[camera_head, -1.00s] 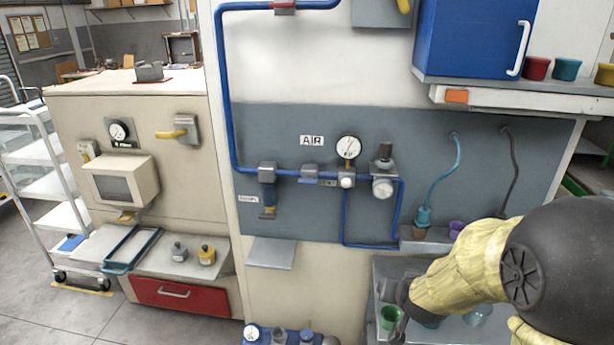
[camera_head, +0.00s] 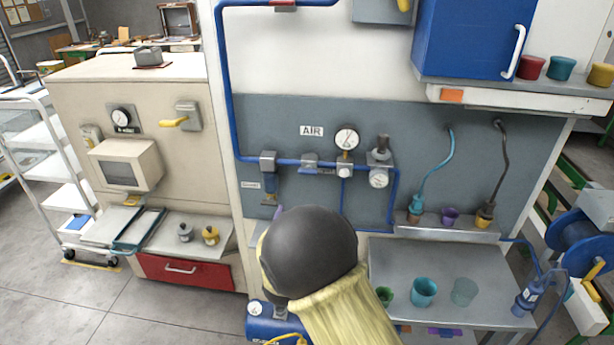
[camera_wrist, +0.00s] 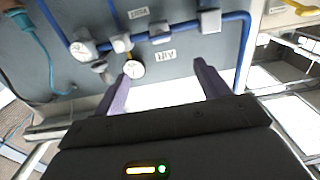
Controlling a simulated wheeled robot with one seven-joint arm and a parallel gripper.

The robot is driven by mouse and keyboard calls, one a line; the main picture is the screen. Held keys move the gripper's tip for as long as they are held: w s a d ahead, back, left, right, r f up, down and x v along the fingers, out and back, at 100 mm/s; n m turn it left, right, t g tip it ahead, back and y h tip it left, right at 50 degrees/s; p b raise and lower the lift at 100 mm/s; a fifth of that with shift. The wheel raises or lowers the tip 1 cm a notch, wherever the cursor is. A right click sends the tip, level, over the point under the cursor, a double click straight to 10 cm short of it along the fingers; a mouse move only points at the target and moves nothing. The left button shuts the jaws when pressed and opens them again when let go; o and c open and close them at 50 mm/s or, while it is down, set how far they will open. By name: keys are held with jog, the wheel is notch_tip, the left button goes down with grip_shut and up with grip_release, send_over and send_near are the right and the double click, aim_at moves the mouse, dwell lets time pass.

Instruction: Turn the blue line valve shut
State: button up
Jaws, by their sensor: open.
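The blue line (camera_head: 232,110) runs down the panel and then right under the AIR label. A small grey valve body (camera_head: 310,160) with a blue handle (camera_head: 308,170) sits on its horizontal run, left of the round gauge. In the wrist view the picture is turned over, and the valve body (camera_wrist: 160,32) shows on the pipe beyond the fingers. My gripper (camera_wrist: 166,70) is open and empty, its two purple fingers spread and apart from the valve. In the head view my dark arm link hides most of the gripper.
A pressure gauge (camera_head: 346,139) and a regulator (camera_head: 379,165) sit right of the valve, with a filter (camera_head: 268,175) to its left. A ledge (camera_head: 450,233) with cups and hoses stands lower right. The panel around the AIR label (camera_head: 312,131) is clear.

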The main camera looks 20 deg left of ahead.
aim_at(307, 174)
jog(key=p+x, duration=0.8)
jog(key=x, duration=0.9)
jog(key=shift+w, duration=0.25)
jog(key=c, duration=1)
